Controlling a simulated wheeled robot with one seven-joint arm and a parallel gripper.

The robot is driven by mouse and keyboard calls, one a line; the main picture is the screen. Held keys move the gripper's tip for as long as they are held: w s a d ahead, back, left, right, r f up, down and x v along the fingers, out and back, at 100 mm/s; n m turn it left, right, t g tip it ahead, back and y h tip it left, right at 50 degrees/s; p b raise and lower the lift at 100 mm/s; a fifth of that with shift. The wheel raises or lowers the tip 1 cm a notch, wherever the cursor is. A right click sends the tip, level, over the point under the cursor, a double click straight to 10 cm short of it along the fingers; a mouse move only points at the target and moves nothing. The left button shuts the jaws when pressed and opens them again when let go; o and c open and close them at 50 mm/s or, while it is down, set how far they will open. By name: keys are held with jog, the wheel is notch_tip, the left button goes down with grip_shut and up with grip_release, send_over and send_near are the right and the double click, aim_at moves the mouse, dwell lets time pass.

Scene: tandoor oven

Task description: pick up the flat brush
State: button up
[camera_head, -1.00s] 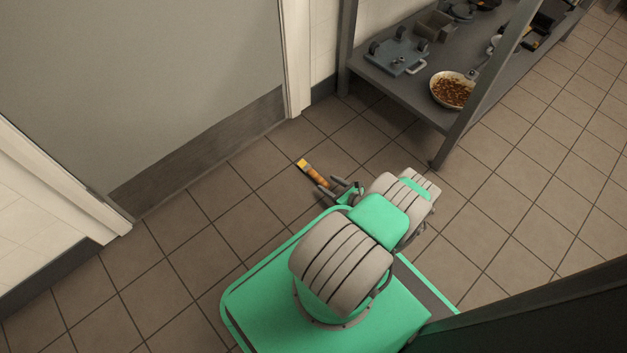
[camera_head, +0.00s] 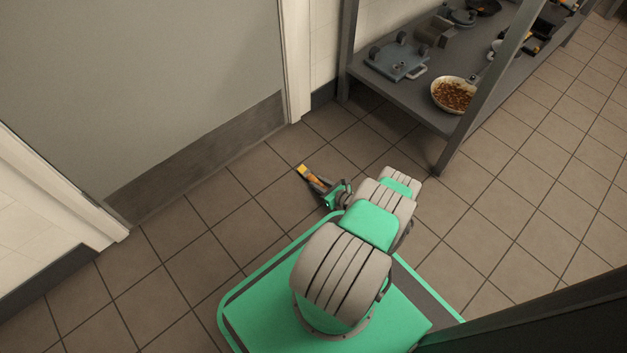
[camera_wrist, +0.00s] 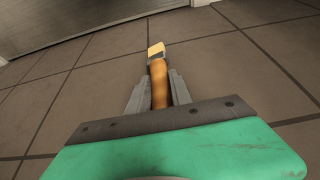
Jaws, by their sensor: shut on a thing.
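The flat brush (camera_head: 310,174) has an orange-brown wooden handle and a pale yellow bristle end. It is by the floor in front of the door, with its bristles pointing away from me. My gripper (camera_head: 318,183) is shut on the handle. In the wrist view the brush (camera_wrist: 158,70) stands out beyond the fingertips of my gripper (camera_wrist: 158,86), one grey finger on each side of the handle. The near end of the handle is hidden behind the gripper body. I cannot tell whether the brush touches the floor.
A grey shelf (camera_head: 440,103) at the upper right holds a pan of brown food (camera_head: 453,95), a blue-grey board-like item (camera_head: 395,62) and other cookware. A grey door (camera_head: 150,80) stands at the upper left. The tiled floor around the brush is clear.

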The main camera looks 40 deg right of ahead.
grip_shut()
dwell(0.8)
